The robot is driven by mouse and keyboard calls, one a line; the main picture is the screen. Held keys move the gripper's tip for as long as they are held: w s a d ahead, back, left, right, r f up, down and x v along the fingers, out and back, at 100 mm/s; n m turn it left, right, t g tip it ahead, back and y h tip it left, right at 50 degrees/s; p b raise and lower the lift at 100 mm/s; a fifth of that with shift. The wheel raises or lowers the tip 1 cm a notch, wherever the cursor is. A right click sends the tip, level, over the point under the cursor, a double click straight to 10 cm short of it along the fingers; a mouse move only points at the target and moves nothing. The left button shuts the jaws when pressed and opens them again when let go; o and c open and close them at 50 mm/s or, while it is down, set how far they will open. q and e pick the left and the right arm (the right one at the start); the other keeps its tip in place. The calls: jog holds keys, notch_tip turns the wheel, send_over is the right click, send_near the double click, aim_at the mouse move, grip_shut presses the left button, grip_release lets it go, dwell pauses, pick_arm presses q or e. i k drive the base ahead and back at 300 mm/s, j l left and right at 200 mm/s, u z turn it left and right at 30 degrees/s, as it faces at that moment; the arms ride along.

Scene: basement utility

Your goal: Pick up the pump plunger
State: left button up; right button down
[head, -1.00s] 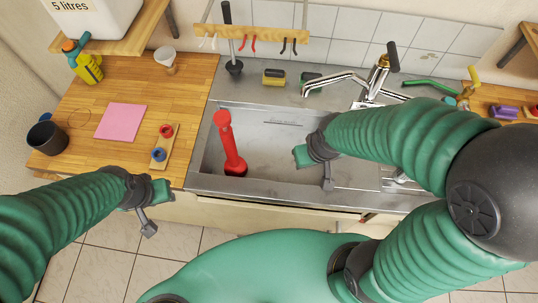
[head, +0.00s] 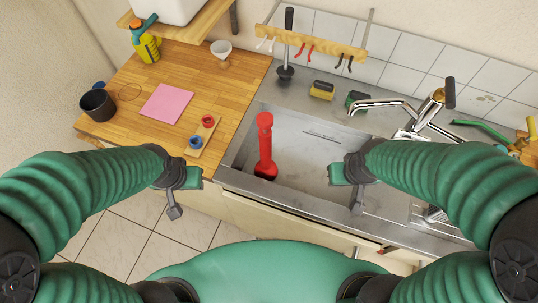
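The red pump plunger (head: 265,147) stands roughly upright in the left part of the steel sink (head: 300,165), its knob-like top toward the back rim. My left gripper (head: 185,194) is in front of the wooden counter's edge, left of the plunger, with its fingers apart and nothing between them. My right gripper (head: 345,190) is over the right part of the sink, to the right of the plunger. Its fingers are also apart and empty. Neither gripper touches the plunger.
A metal tap (head: 405,110) rises behind the sink at right. A black plunger (head: 287,45) stands at the back under a hook rail (head: 330,48). A yellow sponge (head: 322,90) lies nearby. The left counter (head: 125,75) holds a pink cloth (head: 166,103) and black cup (head: 97,105).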

aim_at(267, 169)
jog(key=j+z, duration=0.35)
jog(key=j, duration=0.15)
jog(key=j+z, duration=0.4)
jog(key=j, duration=0.15)
